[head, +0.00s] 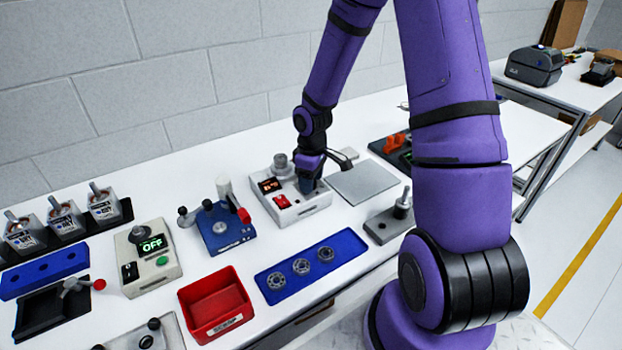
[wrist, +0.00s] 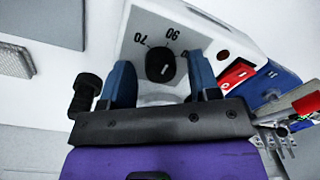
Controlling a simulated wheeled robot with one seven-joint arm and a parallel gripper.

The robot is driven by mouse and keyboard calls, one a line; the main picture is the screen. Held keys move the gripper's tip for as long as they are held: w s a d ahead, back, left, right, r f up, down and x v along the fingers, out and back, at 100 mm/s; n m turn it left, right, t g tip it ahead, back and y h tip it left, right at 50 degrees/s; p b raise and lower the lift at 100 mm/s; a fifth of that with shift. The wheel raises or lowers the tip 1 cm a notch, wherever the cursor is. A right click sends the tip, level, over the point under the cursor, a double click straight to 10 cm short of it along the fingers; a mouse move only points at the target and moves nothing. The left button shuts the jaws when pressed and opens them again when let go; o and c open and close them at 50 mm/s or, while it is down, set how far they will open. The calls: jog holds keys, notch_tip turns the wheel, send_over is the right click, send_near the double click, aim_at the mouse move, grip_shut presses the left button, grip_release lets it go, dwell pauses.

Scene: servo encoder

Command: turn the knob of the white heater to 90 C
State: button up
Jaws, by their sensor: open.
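The white heater (head: 292,206) stands on the table in the head view, with a red-lit display (head: 270,185) whose reading I cannot make out surely. In the wrist view the heater's white top (wrist: 200,40) shows a black round knob (wrist: 160,66) with a pale pointer mark. The printed marks 70 and 90 stand around the knob's far side. My gripper (wrist: 161,72) is open, with one blue finger on each side of the knob; I cannot tell whether they touch it. In the head view my gripper (head: 309,180) hides the knob.
A red switch (head: 282,201) sits on the heater's front part. A blue device with a lever (head: 222,228) stands to the left, a grey plate (head: 362,182) to the right. A blue tray (head: 338,250) with metal rings lies in front.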

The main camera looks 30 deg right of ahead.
notch_tip(320, 180, up, 11)
jog(key=shift+w+d, duration=0.15)
jog(key=shift+d, duration=0.05)
dwell(0.4)
dwell(0.4)
jog(key=s+a+r+m+t+h, duration=0.1)
jog(key=s+a+r+m, duration=0.1)
jog(key=s+r, duration=0.55)
jog(key=s+a+r+m+t+h, duration=0.1)
jog(key=s+a+r+m+t, duration=0.2)
jog(key=r, duration=0.7)
jog(key=s+a+r+m, duration=0.1)
jog(key=s+r, duration=0.2)
jog(key=s, duration=0.4)
jog(key=s+a+r+t+y, duration=0.1)
jog(key=s+r, duration=0.2)
jog(key=s, duration=0.3)
jog(key=shift+s+m+t, duration=0.3)
jog(key=shift+s+m, duration=0.05)
jog(key=shift+m, duration=0.05)
